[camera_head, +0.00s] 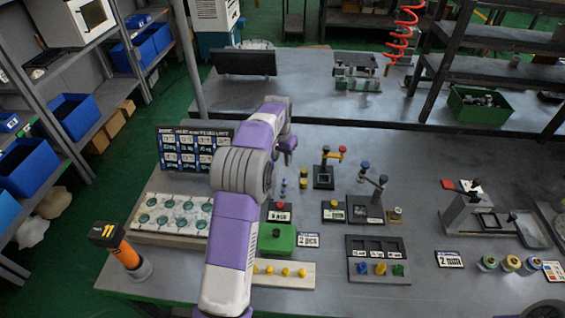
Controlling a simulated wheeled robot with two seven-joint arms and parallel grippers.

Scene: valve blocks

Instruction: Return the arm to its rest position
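My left arm (232,245), purple and white with a grey ribbed joint, rises from the bottom of the head view and reaches over the middle of the workbench (330,190). My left gripper (288,146) is small and partly hidden at the arm's far end, above the bench. I cannot tell whether its fingers are open or shut, and I see nothing clearly held. My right gripper does not show.
Close around the arm stand a green block (277,238), a white board with yellow knobs (285,272), a board of round green parts (172,217) and a label panel (180,148). Small valve fixtures (370,205) stand right of it. An orange-black tool (118,244) stands at the left edge.

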